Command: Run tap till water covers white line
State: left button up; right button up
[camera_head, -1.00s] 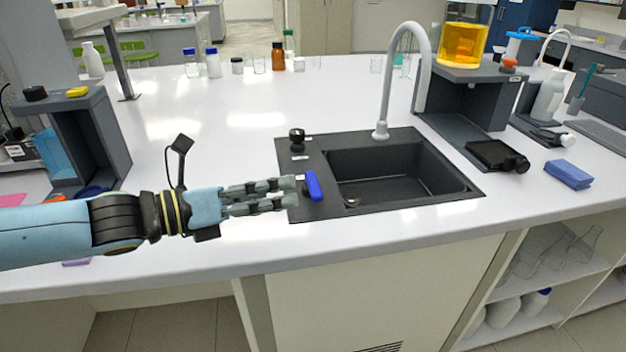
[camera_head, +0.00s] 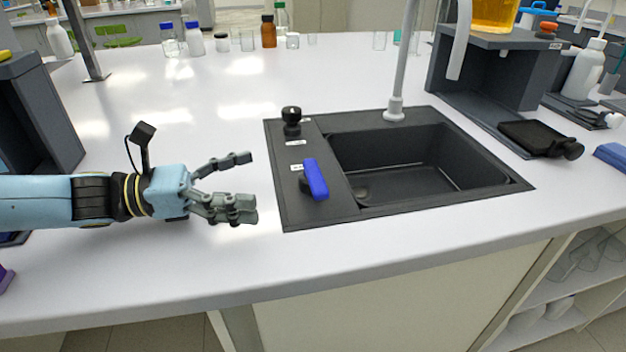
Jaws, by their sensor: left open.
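A black sink (camera_head: 405,160) is set in the white bench at centre right, and its basin looks empty. I see no water and cannot make out a white line. My right gripper is out of view.
A dark shelf stand (camera_head: 490,75) at the right carries a vessel of orange liquid (camera_head: 494,12). A black flat device (camera_head: 540,138) lies beside it. Several bottles, including a brown one (camera_head: 268,32), stand at the back.

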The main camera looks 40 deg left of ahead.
aim_at(307, 175)
pick_arm(q)
jog(key=shift+w+a+f, duration=0.1)
jog(key=shift+w+f, duration=0.05)
jog(key=shift+f, duration=0.3)
jog(key=shift+w+b, duration=0.25)
jog(key=shift+b, duration=0.1)
jog(key=b+x, duration=0.3)
jog(key=x, duration=0.5)
jog(key=shift+w+d+r, duration=0.1)
jog(key=shift+d+r, duration=0.05)
jog(key=shift+d, duration=0.25)
jog(key=shift+x, duration=0.85)
